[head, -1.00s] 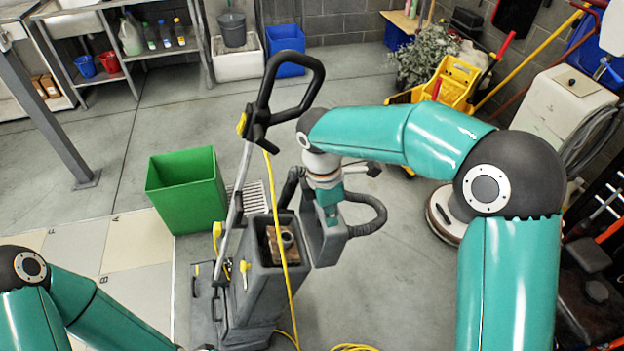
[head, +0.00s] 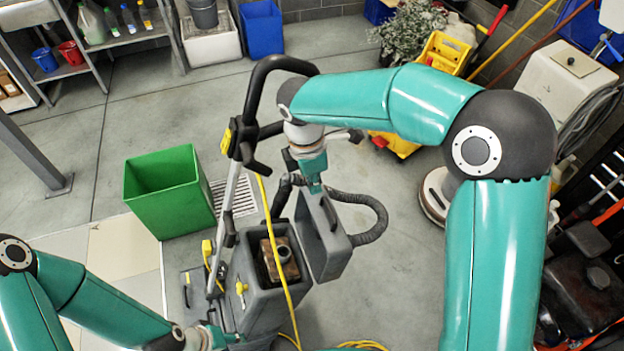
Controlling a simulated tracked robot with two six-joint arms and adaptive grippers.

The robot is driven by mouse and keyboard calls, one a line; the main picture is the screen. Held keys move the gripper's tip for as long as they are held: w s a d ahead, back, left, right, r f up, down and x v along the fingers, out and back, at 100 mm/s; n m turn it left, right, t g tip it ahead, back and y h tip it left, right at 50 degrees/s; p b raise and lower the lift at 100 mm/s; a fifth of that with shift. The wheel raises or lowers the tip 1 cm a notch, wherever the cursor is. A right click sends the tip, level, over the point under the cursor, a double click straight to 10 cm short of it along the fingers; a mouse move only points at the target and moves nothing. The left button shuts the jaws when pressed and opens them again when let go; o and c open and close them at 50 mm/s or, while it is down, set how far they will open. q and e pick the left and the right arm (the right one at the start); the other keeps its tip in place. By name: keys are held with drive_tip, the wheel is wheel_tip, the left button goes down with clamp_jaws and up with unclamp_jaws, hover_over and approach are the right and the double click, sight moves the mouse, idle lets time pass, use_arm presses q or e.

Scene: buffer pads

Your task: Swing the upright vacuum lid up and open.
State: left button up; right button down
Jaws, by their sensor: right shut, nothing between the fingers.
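The upright vacuum (head: 262,292) stands on the floor, its grey tank open at the top, with a brown part inside the opening. Its grey lid (head: 332,262) is swung open and stands out to the right of the tank, with a dark hose curving behind it. My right gripper (head: 315,189) is shut and empty at the lid's upper end; I cannot tell if it touches. My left gripper (head: 222,338) is low beside the vacuum's lower left side; its fingers are too small to read.
A black handle (head: 262,92) rises over the vacuum, and a yellow cord (head: 275,235) runs down across the tank. A green bin (head: 170,200) stands to the left. A yellow mop bucket (head: 440,55) is at the back right.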

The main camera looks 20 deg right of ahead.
approach(326, 216)
drive_tip(key=a+f, duration=0.2)
drive_tip(key=shift+w+f+p, duration=0.15)
drive_tip(key=shift+f+p, duration=0.15)
drive_tip(key=shift+f, duration=0.1)
drive_tip(key=shift+d, duration=0.25)
drive_tip(key=shift+d+f+y+p, duration=0.2)
drive_tip(key=shift+d+y+p, duration=0.25)
drive_tip(key=shift+d, duration=0.75)
drive_tip(key=d+f+b, duration=0.1)
drive_tip(key=d+f, duration=0.1)
drive_tip(key=d, duration=0.4)
drive_tip(key=shift+f+b, duration=0.3)
drive_tip(key=shift+w+y, duration=0.1)
drive_tip(key=shift+y, duration=0.15)
